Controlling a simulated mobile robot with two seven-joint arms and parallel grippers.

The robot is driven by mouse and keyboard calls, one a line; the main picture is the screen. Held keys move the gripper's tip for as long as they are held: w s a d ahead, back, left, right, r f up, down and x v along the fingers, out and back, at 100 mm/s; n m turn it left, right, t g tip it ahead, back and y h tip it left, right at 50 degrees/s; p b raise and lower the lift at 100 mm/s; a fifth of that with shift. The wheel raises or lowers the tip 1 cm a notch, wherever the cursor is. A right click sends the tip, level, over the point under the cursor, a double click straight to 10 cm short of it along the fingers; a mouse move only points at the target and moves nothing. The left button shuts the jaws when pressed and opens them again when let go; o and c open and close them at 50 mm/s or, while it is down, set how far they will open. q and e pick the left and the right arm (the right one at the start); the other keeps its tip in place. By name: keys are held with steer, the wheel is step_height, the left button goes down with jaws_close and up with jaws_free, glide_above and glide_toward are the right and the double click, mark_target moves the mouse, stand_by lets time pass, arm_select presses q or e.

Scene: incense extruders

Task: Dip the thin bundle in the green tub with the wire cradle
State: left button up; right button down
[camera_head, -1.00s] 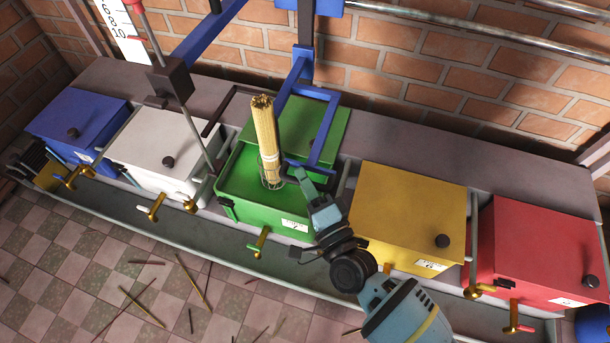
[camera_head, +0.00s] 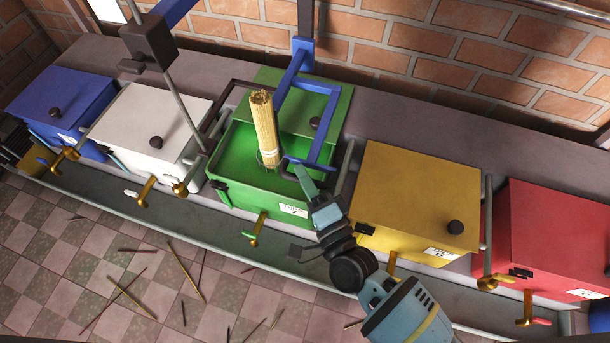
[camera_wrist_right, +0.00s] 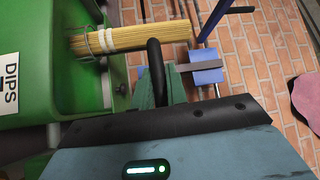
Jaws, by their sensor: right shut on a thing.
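The green tub (camera_head: 233,196) stands open in the middle of the row, its green lid (camera_head: 340,108) tilted back. The thin bundle (camera_head: 264,125) of tan sticks, with a pale band, stands nearly upright over the tub; it also shows in the wrist view (camera_wrist_right: 150,40). The wire cradle (camera_head: 262,158) surrounds its lower end, and its wire ring shows in the wrist view (camera_wrist_right: 82,42). My right gripper (camera_head: 303,172) is at the tub's right side, shut on a dark curved handle (camera_wrist_right: 154,62) beside the bundle. The bundle's foot is partly hidden. My left gripper is out of view.
Closed blue (camera_head: 62,97), white (camera_head: 150,118), yellow (camera_head: 415,190) and red (camera_head: 560,240) tubs flank the green one. A blue frame (camera_head: 283,95) rises behind the bundle. Brass taps line the front above a grey trough (camera_head: 170,225). Loose sticks lie on the floor.

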steer(key=shift+s, duration=0.1)
steer(key=c, duration=1.4)
jaws_free()
steer(key=p+v, duration=0.1)
steer(key=v, duration=0.6)
steer(key=shift+s+p, duration=0.35)
steer(key=shift+d, duration=0.2)
